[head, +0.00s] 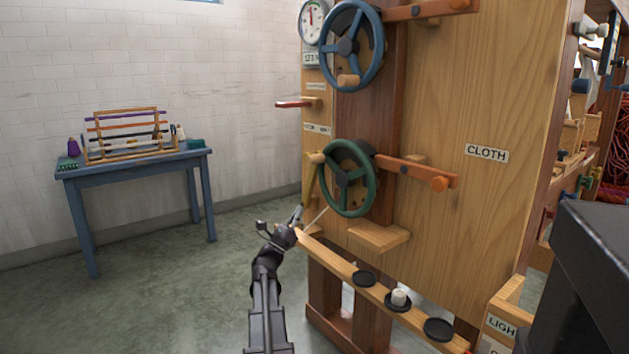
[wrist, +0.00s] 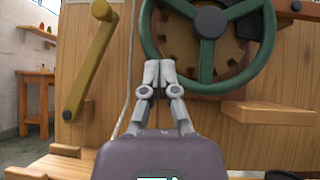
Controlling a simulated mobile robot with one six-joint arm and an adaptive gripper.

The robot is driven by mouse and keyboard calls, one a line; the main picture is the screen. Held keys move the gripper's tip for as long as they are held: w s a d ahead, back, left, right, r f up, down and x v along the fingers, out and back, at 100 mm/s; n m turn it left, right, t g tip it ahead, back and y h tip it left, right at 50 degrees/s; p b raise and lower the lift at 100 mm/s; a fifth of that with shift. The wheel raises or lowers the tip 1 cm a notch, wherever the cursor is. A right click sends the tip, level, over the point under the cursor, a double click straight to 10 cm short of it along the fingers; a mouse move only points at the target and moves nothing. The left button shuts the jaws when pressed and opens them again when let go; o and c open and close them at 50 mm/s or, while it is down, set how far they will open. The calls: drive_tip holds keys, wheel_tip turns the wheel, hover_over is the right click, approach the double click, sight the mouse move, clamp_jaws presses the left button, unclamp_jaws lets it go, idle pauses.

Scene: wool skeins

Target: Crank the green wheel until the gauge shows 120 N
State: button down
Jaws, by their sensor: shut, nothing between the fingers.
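The green wheel (head: 373,182) is mounted on the wooden frame, below a blue wheel. In the wrist view, its rim (wrist: 268,45) and spokes fill the upper right. My gripper (head: 299,211) is just left of and below the green wheel. In the wrist view, my gripper (wrist: 159,68) is shut and empty, its fingertips overlapping the wheel's lower-left rim; I cannot tell whether they touch it. The round gauge (head: 311,20) is at the top left of the frame, with its needle pointing about upward. A small readout (head: 313,58) below it seems to show 123 N.
A mustard lever (wrist: 88,65) stands left of the green wheel. The blue wheel (head: 379,45) is above. An orange-tipped wooden arm (head: 420,172) and a ledge (head: 365,238) project at the right. A rail with black dishes (head: 438,329) runs below. A blue table (head: 130,165) stands at left.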

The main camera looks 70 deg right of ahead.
drive_tip(key=shift+r, duration=0.1)
idle(0.3)
drive_tip(key=w+a+r+p+x, duration=0.1)
drive_tip(key=r+p+x, duration=0.1)
drive_tip(key=p+x, duration=0.9)
drive_tip(key=shift+s+d+r, duration=0.2)
drive_tip(key=shift+d+r, duration=0.1)
drive_tip(key=shift+r, duration=0.3)
idle(0.6)
drive_tip(key=shift+r+p, duration=0.95)
drive_tip(key=shift+p, duration=0.05)
drive_tip(key=shift+f, duration=0.2)
